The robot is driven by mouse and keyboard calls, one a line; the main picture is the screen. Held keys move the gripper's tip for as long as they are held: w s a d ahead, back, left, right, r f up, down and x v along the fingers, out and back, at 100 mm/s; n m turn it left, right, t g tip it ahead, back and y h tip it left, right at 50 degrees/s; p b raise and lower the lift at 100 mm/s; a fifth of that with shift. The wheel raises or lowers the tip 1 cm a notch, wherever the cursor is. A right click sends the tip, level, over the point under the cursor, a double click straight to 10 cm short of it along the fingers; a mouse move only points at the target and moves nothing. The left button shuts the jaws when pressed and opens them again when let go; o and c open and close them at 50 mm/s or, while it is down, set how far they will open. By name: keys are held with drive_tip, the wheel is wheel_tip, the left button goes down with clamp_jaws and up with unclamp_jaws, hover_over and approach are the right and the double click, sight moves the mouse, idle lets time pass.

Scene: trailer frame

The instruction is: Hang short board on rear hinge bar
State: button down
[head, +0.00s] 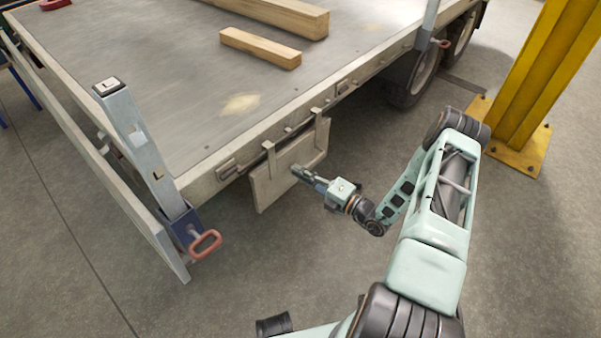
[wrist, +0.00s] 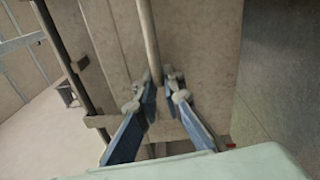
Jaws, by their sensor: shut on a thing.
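The short board (head: 285,178) is a pale beige panel, upright below the edge of the trailer bed in the head view. Two hook-like straps, a left one (head: 269,158) and a right one (head: 322,132), rise from its top to the dark hinge bar (head: 290,133). I cannot tell whether they rest over the bar or only beside it. My gripper (head: 299,172) is at the board's outer face, right of its middle. In the wrist view, my gripper (wrist: 156,84) is shut around a thin pale upright strip (wrist: 149,45), seemingly part of the board; its contact is partly hidden.
The trailer bed (head: 180,75) carries wooden beams, including a short one (head: 260,48). A grey corner post (head: 135,140) and red handle (head: 206,243) stand left of the board. A yellow column (head: 545,80) stands right. Floor below the board looks clear.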

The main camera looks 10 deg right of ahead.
drive_tip(key=shift+r, duration=0.1)
drive_tip(key=c, duration=2)
unclamp_jaws()
drive_tip(key=shift+o, duration=0.2)
drive_tip(key=v, duration=1.2)
